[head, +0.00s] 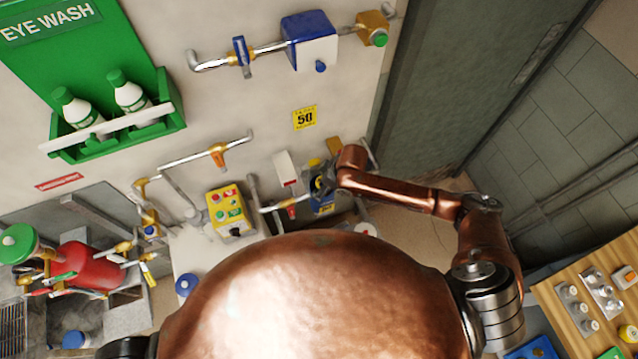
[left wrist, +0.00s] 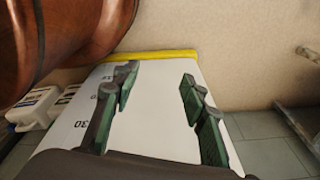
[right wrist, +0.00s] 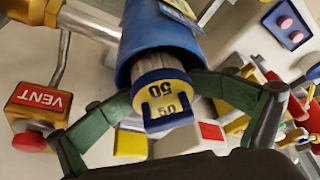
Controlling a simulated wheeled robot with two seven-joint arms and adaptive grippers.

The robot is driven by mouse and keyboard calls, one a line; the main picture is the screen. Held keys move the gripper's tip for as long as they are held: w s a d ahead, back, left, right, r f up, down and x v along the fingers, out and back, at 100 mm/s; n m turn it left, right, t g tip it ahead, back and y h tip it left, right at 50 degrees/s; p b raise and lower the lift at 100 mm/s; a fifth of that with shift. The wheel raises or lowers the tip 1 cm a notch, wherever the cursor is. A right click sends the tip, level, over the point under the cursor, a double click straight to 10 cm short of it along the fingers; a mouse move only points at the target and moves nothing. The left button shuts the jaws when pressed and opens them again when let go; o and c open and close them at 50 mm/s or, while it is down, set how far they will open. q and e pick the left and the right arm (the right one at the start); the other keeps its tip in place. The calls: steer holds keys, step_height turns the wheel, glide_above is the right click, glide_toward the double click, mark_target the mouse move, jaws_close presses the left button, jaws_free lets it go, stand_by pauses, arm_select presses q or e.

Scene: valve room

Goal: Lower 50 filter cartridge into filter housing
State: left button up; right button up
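The filter housing is a blue cylinder (right wrist: 160,35) with a yellow label, near the top of the right wrist view. It seems to be the blue body (head: 322,207) below my right gripper in the head view. The 50 cartridge (right wrist: 162,92) has a yellow and blue cap marked 50. A short length of its pale ribbed body shows between cap and housing mouth; the rest is hidden inside. My right gripper (right wrist: 163,90) has its fingers curled in on both sides of the cap and appears shut on it. It also shows in the head view (head: 324,184). My left gripper (left wrist: 155,90) is open and empty.
A white marked surface (left wrist: 150,110) with a yellow edge lies behind my left fingers. A wooden bench (head: 575,310) is at the right.

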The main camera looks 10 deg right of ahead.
steer(key=shift+s+d+f, duration=0.45)
steer(key=shift+s+d, duration=0.05)
steer(key=shift+s, duration=0.2)
steer(key=shift+c, duration=0.7)
steer(key=shift+d+f, duration=0.1)
arm_select(q)
steer(key=shift+s, duration=0.95)
arm_select(e)
steer(key=a+v, duration=0.1)
steer(key=v, duration=1.1)
steer(key=shift+w+r, duration=0.3)
steer(key=shift+r, duration=0.25)
